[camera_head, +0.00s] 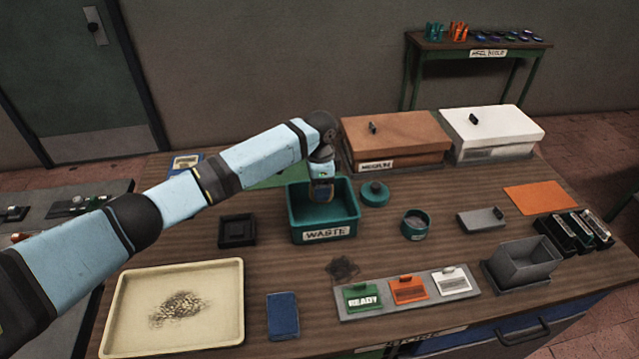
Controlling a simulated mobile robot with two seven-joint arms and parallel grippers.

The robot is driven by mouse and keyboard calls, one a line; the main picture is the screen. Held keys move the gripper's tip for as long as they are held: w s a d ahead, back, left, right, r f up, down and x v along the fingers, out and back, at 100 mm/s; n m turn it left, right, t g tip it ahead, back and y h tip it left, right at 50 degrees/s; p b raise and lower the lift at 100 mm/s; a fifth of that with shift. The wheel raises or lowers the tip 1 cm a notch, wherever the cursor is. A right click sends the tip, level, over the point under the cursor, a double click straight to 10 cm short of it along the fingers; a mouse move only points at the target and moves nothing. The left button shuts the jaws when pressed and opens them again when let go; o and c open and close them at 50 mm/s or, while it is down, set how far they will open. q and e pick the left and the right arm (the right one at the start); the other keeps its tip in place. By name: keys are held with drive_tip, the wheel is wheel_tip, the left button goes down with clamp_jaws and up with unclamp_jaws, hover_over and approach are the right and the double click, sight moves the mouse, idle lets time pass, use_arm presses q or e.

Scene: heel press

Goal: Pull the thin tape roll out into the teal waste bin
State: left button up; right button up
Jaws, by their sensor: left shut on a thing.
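The teal waste bin (325,231) stands near the middle of the bench, with a white WASTE label on its front. My left arm reaches in from the left, and my left gripper (322,192) points down over the bin opening. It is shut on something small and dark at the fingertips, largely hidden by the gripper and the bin. I cannot tell clearly whether that is the thin tape roll. My right gripper is not in view.
A round teal lid (374,193) and a small teal cup (415,224) sit right of the bin. A black square holder (237,231) is on its left. A cream tray (228,338), blue block (282,316) and card rack (408,295) lie in front. Brown (395,135) and white boxes stand behind.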

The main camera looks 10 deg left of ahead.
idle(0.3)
use_arm(q)
drive_tip(key=shift+f+p, duration=0.15)
drive_tip(key=shift+p, duration=0.3)
drive_tip(key=shift+f, duration=0.1)
drive_tip(key=shift+f, duration=0.2)
drive_tip(key=shift+f+b, duration=0.6)
drive_tip(key=shift+f, duration=1.05)
drive_tip(key=shift+f+b, duration=0.4)
drive_tip(key=shift+f, duration=0.6)
drive_tip(key=shift+f+b, duration=0.55)
drive_tip(key=shift+f, duration=0.9)
